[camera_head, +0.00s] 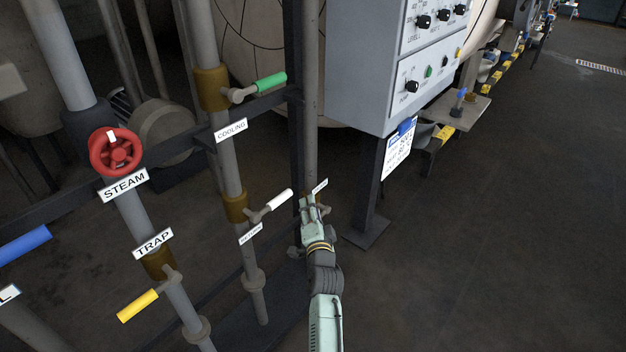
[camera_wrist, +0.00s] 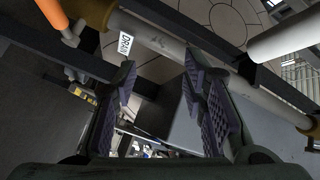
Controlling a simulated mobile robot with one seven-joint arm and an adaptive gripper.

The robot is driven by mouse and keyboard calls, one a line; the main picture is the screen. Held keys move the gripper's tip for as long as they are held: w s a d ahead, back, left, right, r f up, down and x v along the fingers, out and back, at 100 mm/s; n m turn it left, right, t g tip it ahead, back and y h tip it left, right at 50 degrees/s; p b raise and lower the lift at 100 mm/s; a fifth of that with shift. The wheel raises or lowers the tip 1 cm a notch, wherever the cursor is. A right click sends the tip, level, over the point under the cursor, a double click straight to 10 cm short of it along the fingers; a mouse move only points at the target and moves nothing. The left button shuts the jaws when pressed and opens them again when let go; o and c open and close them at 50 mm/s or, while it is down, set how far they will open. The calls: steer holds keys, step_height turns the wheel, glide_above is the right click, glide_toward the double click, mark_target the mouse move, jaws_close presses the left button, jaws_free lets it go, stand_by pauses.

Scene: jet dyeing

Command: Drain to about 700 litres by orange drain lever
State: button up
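The orange drain lever (camera_wrist: 52,14) shows at the top left corner of the wrist view, on a brown valve body (camera_wrist: 92,12). The DRAIN label (camera_wrist: 125,43) hangs beside it. My gripper (camera_wrist: 158,85) is open, with a wide gap between its ridged pads and nothing held. The lever lies outside the left finger, apart from it. In the head view my gripper (camera_head: 312,205) is low in front of a thin pipe, by a small label (camera_head: 320,186). The lever is hidden behind my gripper and arm there. No litre reading is legible.
A white lever (camera_head: 278,200) is close left of my gripper. A green cooling lever (camera_head: 271,83), red steam wheel (camera_head: 116,152) and yellow trap lever (camera_head: 137,306) are further left. A control panel (camera_head: 425,75) stands right.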

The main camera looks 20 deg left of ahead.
step_height(320, 180, up, 11)
steer(key=n+t, duration=0.1)
steer(key=n, duration=0.2)
steer(key=shift+r+n+y, duration=0.15)
steer(key=shift+n+y, duration=0.15)
steer(key=shift+y, duration=0.1)
steer(key=shift+w, duration=0.1)
steer(key=shift+c, duration=0.5)
